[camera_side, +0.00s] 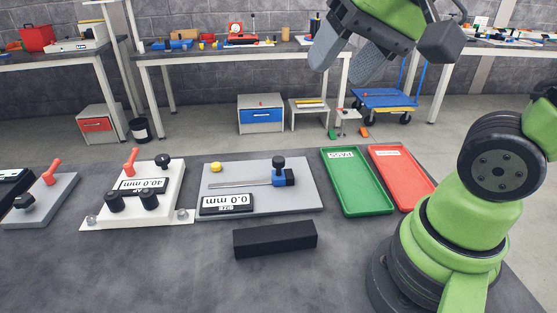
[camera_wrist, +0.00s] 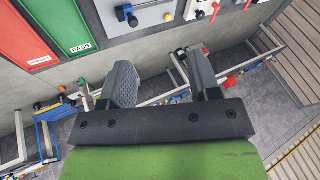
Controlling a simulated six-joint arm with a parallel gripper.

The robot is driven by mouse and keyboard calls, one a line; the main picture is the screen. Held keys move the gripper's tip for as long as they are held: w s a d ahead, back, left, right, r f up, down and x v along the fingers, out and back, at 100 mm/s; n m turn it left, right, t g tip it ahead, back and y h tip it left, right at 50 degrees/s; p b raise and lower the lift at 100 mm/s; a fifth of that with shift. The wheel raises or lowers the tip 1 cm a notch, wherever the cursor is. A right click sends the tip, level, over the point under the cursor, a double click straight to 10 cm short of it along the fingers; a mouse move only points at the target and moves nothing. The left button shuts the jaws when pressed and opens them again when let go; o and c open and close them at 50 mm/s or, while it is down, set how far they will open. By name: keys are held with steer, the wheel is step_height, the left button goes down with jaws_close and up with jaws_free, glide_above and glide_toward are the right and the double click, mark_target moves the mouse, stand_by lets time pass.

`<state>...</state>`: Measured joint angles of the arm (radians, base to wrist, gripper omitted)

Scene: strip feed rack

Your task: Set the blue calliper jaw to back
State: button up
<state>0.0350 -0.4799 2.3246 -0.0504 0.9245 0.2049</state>
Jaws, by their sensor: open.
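The blue calliper jaw (camera_side: 284,177) sits at the right part of a thin metal rail on a grey plate (camera_side: 305,204), with a black knob on top of it. A yellow button (camera_side: 216,167) is at the plate's back left. My gripper (camera_side: 345,62) is open and empty, high above the table's back edge and well away from the jaw. In the wrist view my gripper (camera_wrist: 163,80) has its two fingers spread, with nothing between them. The calliper plate shows partly at that view's top edge.
A black bar (camera_side: 275,239) lies in front of the plate. Green (camera_side: 357,181) and red (camera_side: 402,178) trays lie to its right. A white fixture (camera_side: 140,205) with a red lever and black knobs stands to its left. The table front is clear.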

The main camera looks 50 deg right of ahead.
steer(key=w+d+f+m+g, duration=0.2)
steer(key=w+m, duration=0.1)
steer(key=w, duration=0.3)
steer(key=m+g+h, duration=0.1)
steer(key=m+g, duration=0.3)
steer(key=m, duration=0.4)
glide_above(279, 159)
step_height(279, 159, down, 14)
steer(key=shift+f, duration=0.5)
step_height(279, 159, down, 9)
steer(key=shift+c, duration=0.2)
